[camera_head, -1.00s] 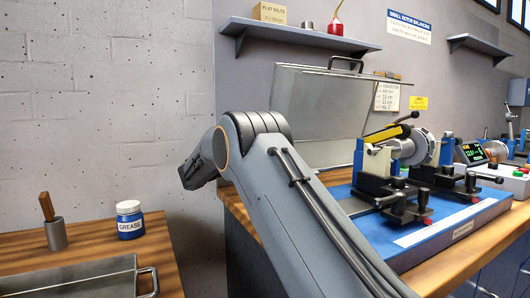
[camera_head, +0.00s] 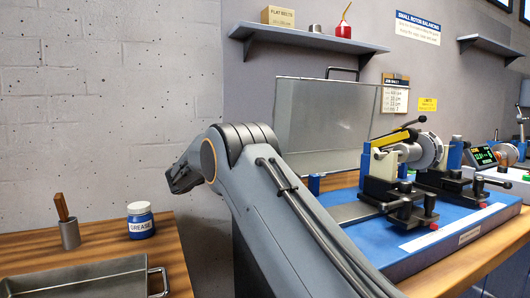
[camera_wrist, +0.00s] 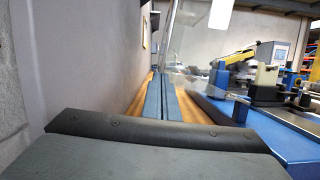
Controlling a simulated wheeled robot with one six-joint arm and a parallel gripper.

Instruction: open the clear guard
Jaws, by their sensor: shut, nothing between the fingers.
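The clear guard (camera_head: 322,122) is a see-through panel with a dark handle at its top edge. In the head view it stands nearly upright behind the blue-based balancing machine (camera_head: 440,233), swung up off the rotor (camera_head: 430,150), which is uncovered. In the wrist view a clear panel (camera_wrist: 192,48) with a grey edge rises just ahead and to the right of my fingertips. My gripper (camera_wrist: 161,78) is shut and empty, its two blue-grey fingers side by side. Whether they touch the panel I cannot tell. In the head view my arm hides the gripper.
A wall shelf (camera_head: 310,40) with a box and a red can hangs above the guard. The wall runs close along the left in the wrist view. A grease jar (camera_head: 140,222) and a metal tray (camera_head: 85,278) are on the left bench.

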